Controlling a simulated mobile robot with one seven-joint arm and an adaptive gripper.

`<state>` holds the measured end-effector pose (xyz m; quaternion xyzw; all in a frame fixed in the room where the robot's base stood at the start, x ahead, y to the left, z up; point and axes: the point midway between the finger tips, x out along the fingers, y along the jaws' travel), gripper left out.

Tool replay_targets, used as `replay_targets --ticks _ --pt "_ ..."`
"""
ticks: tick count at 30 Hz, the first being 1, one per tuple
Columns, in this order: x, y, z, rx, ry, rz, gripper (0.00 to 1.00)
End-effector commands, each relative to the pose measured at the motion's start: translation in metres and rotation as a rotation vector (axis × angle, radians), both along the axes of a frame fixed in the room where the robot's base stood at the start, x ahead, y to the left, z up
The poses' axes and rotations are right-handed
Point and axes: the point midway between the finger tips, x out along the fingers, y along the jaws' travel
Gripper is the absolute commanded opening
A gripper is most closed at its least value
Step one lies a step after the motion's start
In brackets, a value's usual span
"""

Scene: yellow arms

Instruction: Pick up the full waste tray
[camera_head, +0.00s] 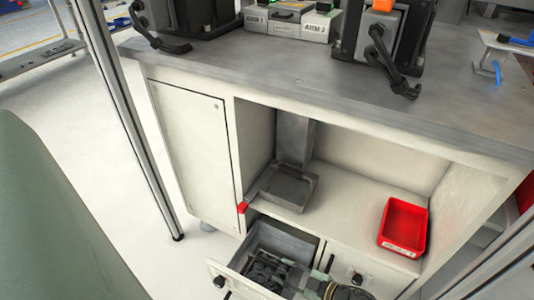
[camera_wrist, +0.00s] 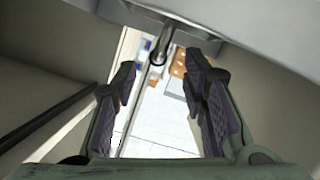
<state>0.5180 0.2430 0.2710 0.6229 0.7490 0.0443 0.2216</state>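A grey tray (camera_head: 288,186) sits on the cabinet shelf under a grey chute (camera_head: 294,138); I cannot clearly make out its contents. Below it, an open drawer (camera_head: 289,238) has a grey interior with dark shapes in its lower part; I cannot tell whether they are scraps or parts of my gripper. My gripper (camera_head: 292,274) reaches in from the lower right, low at the open drawer and below the grey tray. In the wrist view my gripper (camera_wrist: 165,88) has its two dark-padded fingers spread, with nothing held. A dark rod end (camera_wrist: 157,58) shows beyond them.
A red bin (camera_head: 404,225) stands on the shelf at right. A small red piece (camera_head: 242,207) is at the shelf's left front edge. The worktop (camera_head: 250,65) carries dark devices and overhangs the shelf. A metal post (camera_head: 130,130) stands left of the cabinet.

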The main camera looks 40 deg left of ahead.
Motion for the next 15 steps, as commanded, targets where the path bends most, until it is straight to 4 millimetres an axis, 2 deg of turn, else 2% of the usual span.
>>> replay_targets --ticks 10,15 --pt "-0.006 0.044 -0.011 0.001 0.000 0.001 0.39" --pt "-0.007 0.057 -0.015 -0.001 0.000 0.000 0.39"
